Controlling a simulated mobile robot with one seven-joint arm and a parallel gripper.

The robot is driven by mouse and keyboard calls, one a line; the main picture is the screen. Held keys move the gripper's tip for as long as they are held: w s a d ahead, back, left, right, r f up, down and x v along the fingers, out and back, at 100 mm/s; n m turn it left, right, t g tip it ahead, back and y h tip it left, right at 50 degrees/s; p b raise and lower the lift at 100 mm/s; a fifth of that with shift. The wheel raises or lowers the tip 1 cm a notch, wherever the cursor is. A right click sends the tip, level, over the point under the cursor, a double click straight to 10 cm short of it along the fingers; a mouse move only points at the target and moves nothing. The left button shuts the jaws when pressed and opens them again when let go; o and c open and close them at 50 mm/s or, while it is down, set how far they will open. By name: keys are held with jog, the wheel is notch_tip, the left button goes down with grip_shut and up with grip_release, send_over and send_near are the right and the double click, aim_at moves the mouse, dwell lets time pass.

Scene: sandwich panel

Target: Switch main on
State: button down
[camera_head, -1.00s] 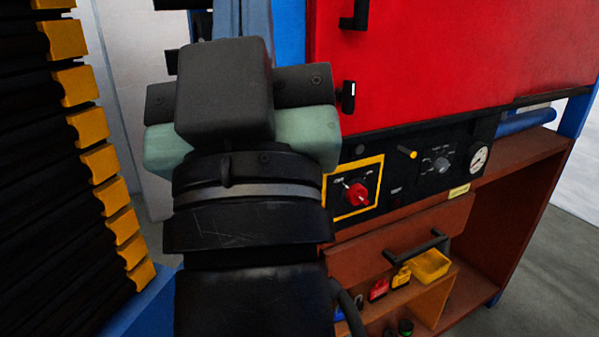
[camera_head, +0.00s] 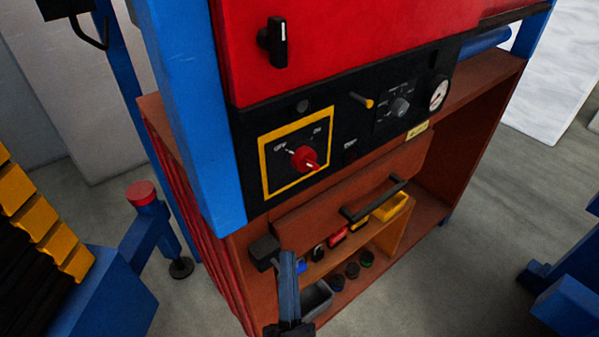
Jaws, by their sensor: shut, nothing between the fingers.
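The main switch is a red rotary knob (camera_head: 305,158) on a black plate with a yellow frame (camera_head: 265,178), on the machine's front panel. The label at its upper left seems to read OFF, and the one at its upper right ON. The knob's pale mark points toward the left label. My gripper (camera_head: 287,258) shows at the bottom of the view as narrow grey-blue fingers. It is shut and empty, in front of the lower shelf, below the switch and apart from it.
A black latch handle (camera_head: 276,42) sits on the red door (camera_head: 350,40). Right of the switch are a yellow-tipped lever (camera_head: 362,100), a grey dial (camera_head: 400,106) and a gauge (camera_head: 438,95). A drawer handle (camera_head: 373,200) juts out below. A blue post (camera_head: 195,110) stands left.

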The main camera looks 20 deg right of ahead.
jog(key=shift+s+f, duration=0.1)
jog(key=shift+s, duration=0.1)
jog(key=p, duration=0.3)
send_near(301, 163)
jog(key=w+a, duration=0.2)
jog(key=w, duration=0.2)
jog(key=d+r+p, duration=0.1)
jog(key=w+d+r+p, duration=0.1)
jog(key=shift+w+d, duration=0.2)
jog(key=shift+d, duration=0.05)
jog(key=shift+w+d+r, duration=0.1)
jog(key=shift+d+r, duration=0.2)
jog(key=shift+d, duration=0.1)
jog(key=shift+r+p, duration=0.1)
jog(key=shift+p, duration=0.5)
jog(key=shift+a+m+g+h, duration=0.1)
jog(key=shift+m+g+h, duration=0.2)
jog(key=shift+r+m+g+h+p, duration=0.2)
jog(key=shift+m+g+h+p, duration=0.15)
jog(key=shift+m+p, duration=0.55)
